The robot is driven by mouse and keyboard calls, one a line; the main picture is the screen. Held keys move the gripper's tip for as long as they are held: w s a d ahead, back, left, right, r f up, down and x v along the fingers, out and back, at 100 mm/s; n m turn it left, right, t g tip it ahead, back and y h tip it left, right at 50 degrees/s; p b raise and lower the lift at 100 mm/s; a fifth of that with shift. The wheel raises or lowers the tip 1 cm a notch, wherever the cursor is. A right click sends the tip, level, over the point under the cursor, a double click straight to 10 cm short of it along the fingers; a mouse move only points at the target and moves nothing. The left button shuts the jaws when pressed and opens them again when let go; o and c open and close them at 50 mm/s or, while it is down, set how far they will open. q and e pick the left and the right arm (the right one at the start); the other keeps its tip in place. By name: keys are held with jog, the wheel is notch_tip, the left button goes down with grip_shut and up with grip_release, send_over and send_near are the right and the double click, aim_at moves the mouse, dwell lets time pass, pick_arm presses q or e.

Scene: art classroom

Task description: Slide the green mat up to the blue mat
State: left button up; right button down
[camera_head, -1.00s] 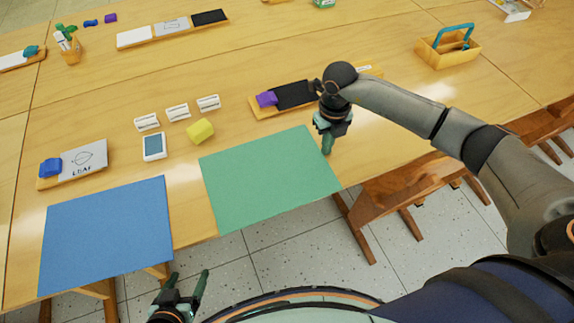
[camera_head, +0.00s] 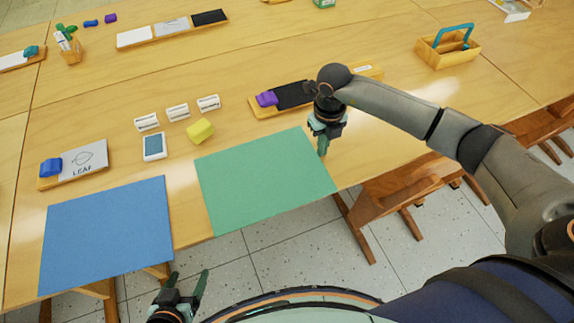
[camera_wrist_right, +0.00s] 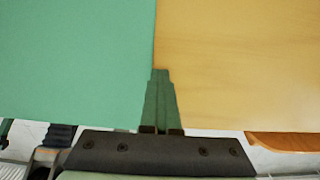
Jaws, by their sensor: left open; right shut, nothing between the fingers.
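The green mat (camera_head: 265,182) lies on the wooden table, its near edge reaching past the table's front edge. The blue mat (camera_head: 106,236) lies to its left, with a strip of bare table between them. My right gripper (camera_head: 322,152) is shut and empty, pointing down at the right edge of the green mat. In the right wrist view its closed fingers (camera_wrist_right: 160,80) are at the line between the green mat (camera_wrist_right: 70,60) and bare wood; whether they touch the mat is hard to tell. My left gripper (camera_head: 188,283) is open and empty, low in front of the table.
Behind the mats are a yellow block (camera_head: 200,132), a small device with a dark screen (camera_head: 154,147) and several white labelled blocks (camera_head: 177,113). A tray with a purple block (camera_head: 267,99) stands behind the green mat. A LEAF card (camera_head: 84,158) lies behind the blue mat.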

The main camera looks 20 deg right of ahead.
aim_at(301, 161)
jog(key=shift+s+a+f, duration=0.1)
jog(key=shift+s+a, duration=0.05)
jog(key=shift+a, duration=1.15)
dwell(0.6)
jog(key=shift+s+a, duration=0.1)
jog(key=shift+a, duration=1.15)
dwell(0.6)
jog(key=shift+a, duration=0.95)
dwell(0.4)
jog(key=shift+d, duration=0.2)
jog(key=shift+d, duration=0.35)
jog(key=shift+r+p, duration=2.9)
jog(key=shift+r, duration=0.75)
